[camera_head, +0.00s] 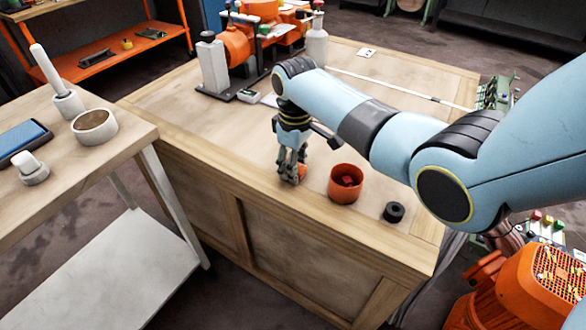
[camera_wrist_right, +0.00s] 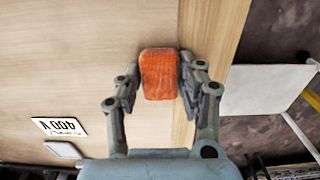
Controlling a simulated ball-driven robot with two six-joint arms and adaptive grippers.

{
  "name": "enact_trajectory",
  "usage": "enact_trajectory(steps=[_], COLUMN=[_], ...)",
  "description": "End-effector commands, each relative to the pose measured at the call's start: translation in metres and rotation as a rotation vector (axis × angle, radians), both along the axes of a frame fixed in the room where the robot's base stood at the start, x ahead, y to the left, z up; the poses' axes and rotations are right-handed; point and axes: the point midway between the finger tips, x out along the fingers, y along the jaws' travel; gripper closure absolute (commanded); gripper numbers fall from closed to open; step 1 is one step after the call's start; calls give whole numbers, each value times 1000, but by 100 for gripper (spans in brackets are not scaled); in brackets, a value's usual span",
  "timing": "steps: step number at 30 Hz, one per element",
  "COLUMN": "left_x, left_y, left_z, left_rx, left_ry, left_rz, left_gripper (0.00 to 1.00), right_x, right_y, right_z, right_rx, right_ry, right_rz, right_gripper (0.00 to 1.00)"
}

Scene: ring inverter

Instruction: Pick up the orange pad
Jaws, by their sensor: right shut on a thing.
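The orange pad (camera_wrist_right: 159,74) is a small block with rounded corners. In the right wrist view it sits between the two fingertips of my right gripper (camera_wrist_right: 157,84), which is shut on it. In the head view my right gripper (camera_head: 291,176) points down near the front edge of the wooden bench, and a bit of the orange pad (camera_head: 301,172) shows at its fingertips. I cannot tell whether the pad still touches the bench top. My left gripper is not in view.
An orange-red cup (camera_head: 345,184) stands just right of my right gripper, with a black ring (camera_head: 394,212) beyond it. Orange machinery (camera_head: 237,46) stands at the bench's back. A side table (camera_head: 70,165) at left holds a white ring (camera_head: 95,126) and a blue tablet-like item (camera_head: 22,139).

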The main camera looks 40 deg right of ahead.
Motion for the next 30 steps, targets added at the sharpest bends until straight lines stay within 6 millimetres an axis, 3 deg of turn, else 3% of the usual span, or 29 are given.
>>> enact_trajectory(steps=[11,14,19,30], left_x=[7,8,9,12], left_y=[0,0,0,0], left_z=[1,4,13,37], left_rx=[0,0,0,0], left_ry=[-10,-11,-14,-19], left_rz=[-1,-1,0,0], left_gripper=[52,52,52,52], right_x=[0,0,1,-81], right_y=[0,0,0,-10], right_z=[4,12,43,90], right_rx=[0,-1,0,-1], right_ry=[0,-1,-4,1], right_rz=[0,0,1,1], right_gripper=[84,84,84,84])
